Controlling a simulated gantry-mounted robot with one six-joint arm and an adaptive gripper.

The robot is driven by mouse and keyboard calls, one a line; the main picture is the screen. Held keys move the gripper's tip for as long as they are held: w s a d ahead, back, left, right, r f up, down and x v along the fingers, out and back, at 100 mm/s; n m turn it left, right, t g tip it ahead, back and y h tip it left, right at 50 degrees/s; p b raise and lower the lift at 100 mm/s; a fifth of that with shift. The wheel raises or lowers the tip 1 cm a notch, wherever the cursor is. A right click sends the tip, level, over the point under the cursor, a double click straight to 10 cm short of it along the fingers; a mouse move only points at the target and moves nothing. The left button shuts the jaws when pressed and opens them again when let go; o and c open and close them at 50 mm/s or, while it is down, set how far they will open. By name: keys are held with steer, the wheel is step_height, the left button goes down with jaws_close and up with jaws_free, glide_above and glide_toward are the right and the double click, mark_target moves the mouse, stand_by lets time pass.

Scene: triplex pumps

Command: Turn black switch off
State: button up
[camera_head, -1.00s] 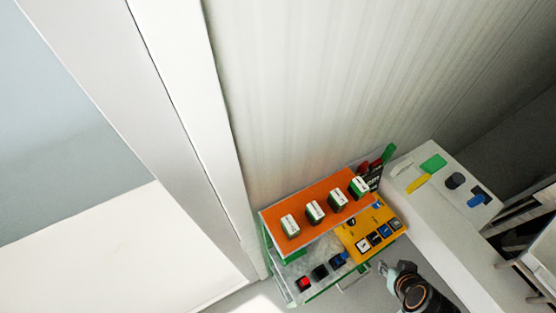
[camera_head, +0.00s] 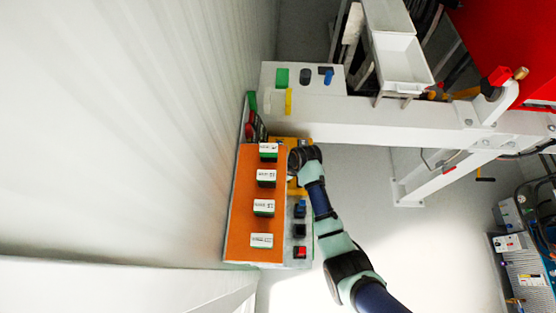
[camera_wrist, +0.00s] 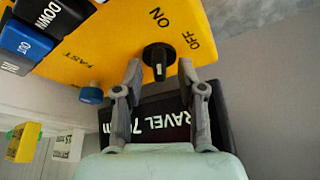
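The black rotary switch (camera_wrist: 158,57) sits on the yellow panel (camera_wrist: 120,40) in the wrist view, with ON and OFF printed beside it. Its raised grip points roughly down the picture. My gripper (camera_wrist: 160,68) is open, with one fingertip on each side of the switch; I cannot tell whether either touches it. In the head view my gripper (camera_head: 299,157) is over the yellow panel (camera_head: 298,187), beside the orange board, and the switch is hidden there.
A blue knob (camera_wrist: 90,95) and a black block with white lettering (camera_wrist: 155,122) are close to my fingers. Blue and black buttons (camera_wrist: 28,40) are at upper left. The orange board (camera_head: 242,190) carries several green-and-white blocks. A white beam (camera_head: 390,120) stands behind.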

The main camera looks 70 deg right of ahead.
steer(key=shift+w+f, duration=0.1)
steer(key=shift+f, duration=0.05)
jaws_close()
steer(key=shift+m+p, duration=0.55)
steer(key=shift+m, duration=0.05)
steer(key=shift+h, duration=0.3)
jaws_free()
